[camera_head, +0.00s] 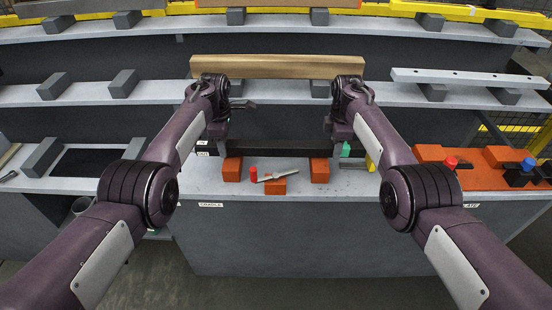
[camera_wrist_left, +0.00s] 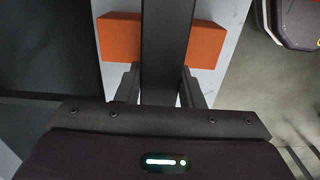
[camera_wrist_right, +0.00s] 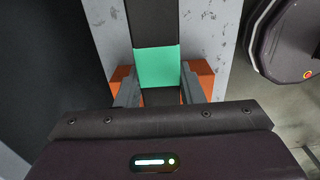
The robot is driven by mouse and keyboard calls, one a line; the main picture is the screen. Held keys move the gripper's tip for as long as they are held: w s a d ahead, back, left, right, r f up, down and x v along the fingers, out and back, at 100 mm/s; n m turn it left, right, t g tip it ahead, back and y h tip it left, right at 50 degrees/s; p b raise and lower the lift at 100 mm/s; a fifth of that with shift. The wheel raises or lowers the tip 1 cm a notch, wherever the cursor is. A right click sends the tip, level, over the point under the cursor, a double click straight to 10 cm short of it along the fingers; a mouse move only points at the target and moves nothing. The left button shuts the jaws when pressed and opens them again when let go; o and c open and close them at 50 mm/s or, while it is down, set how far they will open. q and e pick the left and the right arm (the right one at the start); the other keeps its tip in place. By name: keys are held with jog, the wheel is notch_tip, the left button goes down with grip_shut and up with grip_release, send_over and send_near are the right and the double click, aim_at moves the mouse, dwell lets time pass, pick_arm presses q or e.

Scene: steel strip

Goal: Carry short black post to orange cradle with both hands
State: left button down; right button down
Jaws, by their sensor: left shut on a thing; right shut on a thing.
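The short black post (camera_head: 275,145) lies level, left to right, between my two grippers. Its dark bar shows in the left wrist view (camera_wrist_left: 165,40), and its green band shows in the right wrist view (camera_wrist_right: 157,66). My left gripper (camera_head: 220,143) is shut on the post near its left part. My right gripper (camera_head: 341,147) is shut on it near the green band. The orange cradle (camera_head: 232,169) has a left block and a right block (camera_head: 320,171) at the post. Orange shows on both sides of the post in the left wrist view (camera_wrist_left: 120,40). I cannot tell whether post and cradle touch.
A small red piece (camera_head: 253,174), a grey tool (camera_head: 277,177) and a small orange block (camera_head: 275,187) sit in front, between the cradle blocks. A wooden beam (camera_head: 275,67) lies on the shelf above. An orange fixture (camera_head: 480,165) stands on the right.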

pick_arm(q)
jog(key=shift+f, duration=0.35)
pick_arm(e)
jog(key=shift+f, duration=0.35)
pick_arm(q)
jog(key=c, duration=1)
grip_release()
pick_arm(e)
jog(key=c, duration=1)
grip_release()
pick_arm(q)
jog(key=shift+o, duration=0.2)
pick_arm(e)
jog(key=shift+o, duration=0.2)
jog(key=shift+r, duration=0.1)
pick_arm(q)
notch_tip(320, 180, up, 12)
pick_arm(e)
notch_tip(320, 180, up, 12)
pick_arm(q)
jog(key=shift+s, duration=0.1)
pick_arm(e)
jog(key=shift+s, duration=0.15)
